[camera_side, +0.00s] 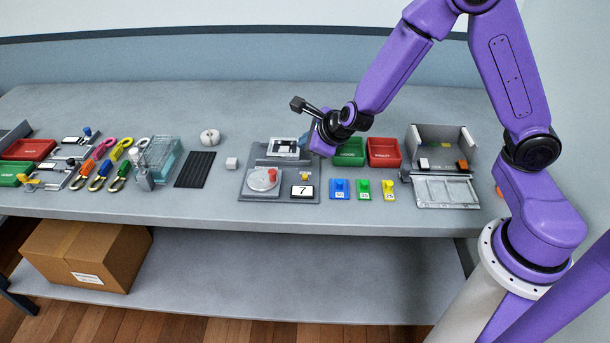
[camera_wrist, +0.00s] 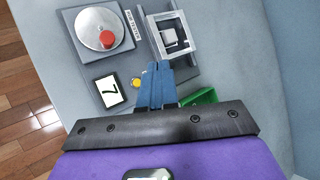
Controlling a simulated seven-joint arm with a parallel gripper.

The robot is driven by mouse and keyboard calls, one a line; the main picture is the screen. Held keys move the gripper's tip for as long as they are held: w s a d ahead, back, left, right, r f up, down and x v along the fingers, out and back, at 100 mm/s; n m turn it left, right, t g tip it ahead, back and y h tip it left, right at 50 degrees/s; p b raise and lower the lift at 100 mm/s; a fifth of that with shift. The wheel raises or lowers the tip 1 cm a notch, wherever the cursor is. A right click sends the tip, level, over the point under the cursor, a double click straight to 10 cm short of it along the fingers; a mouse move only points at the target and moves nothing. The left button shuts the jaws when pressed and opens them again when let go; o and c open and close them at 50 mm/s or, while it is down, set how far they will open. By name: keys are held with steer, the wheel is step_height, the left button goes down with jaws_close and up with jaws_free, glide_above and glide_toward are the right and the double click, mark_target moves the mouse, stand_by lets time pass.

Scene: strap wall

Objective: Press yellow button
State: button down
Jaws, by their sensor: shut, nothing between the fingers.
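The yellow button (camera_wrist: 136,83) is small and round in the wrist view, just left of my gripper's fingers. In the side view a small yellow part (camera_side: 305,176) shows on the grey panel, above the display (camera_side: 302,191) reading 7. My gripper (camera_wrist: 157,68) has blue fingers closed together with nothing between them. In the side view my gripper (camera_side: 304,142) is beside the panel's square frame (camera_side: 283,148). In the wrist view the fingers overlap the panel between the button and the frame (camera_wrist: 171,35). I cannot tell their height above the panel.
A dial with a red knob (camera_wrist: 106,38) sits left of the button. Green (camera_side: 348,152) and red (camera_side: 384,151) trays stand right of my gripper. Blue, green and yellow blocks lie in front of them.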

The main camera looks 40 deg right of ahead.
steer(key=shift+f, duration=3.45)
steer(key=shift+f, duration=0.15)
steer(key=shift+f, duration=0.25)
steer(key=shift+f, duration=0.4)
steer(key=shift+r, duration=0.8)
steer(key=shift+r, duration=0.1)
steer(key=shift+r, duration=2.4)
